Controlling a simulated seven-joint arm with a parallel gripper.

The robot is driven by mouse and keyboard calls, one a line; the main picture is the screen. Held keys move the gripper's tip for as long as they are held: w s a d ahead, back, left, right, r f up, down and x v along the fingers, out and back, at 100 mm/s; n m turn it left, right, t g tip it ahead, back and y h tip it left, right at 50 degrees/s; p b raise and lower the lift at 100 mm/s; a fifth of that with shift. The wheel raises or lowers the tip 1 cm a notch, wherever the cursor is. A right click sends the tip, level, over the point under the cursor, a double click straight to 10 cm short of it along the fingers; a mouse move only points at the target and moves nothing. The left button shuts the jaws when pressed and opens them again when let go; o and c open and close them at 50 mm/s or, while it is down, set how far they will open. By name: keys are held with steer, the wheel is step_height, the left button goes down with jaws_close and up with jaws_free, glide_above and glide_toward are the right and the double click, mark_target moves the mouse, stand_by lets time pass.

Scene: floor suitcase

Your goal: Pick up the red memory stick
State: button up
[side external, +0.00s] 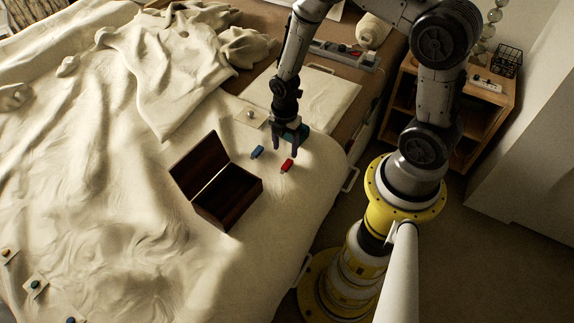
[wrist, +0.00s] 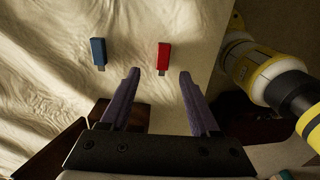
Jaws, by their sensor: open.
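The red memory stick (side external: 287,165) lies on the cream cover, to the right of a blue memory stick (side external: 257,152). In the wrist view the red stick (wrist: 163,56) lies beyond my fingertips and between their lines, with its metal plug towards me. The blue stick (wrist: 98,51) lies to its left. My gripper (side external: 286,147) points down above the cover, close to the red stick in the side view. It also shows in the wrist view (wrist: 160,73), with its two purple fingers apart and nothing between them.
An open dark wooden box (side external: 228,195) stands on the cover left of the sticks; part of it shows behind my gripper in the wrist view. A wooden shelf unit (side external: 491,95) stands at the right. Small pieces lie at the lower left.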

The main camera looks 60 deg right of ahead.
mark_target(287, 164)
steer(key=f, duration=0.5)
steer(key=shift+s+d+f, duration=0.1)
steer(key=shift+s+f, duration=0.1)
steer(key=shift+s, duration=0.1)
steer(key=shift+f, duration=0.6)
jaws_close()
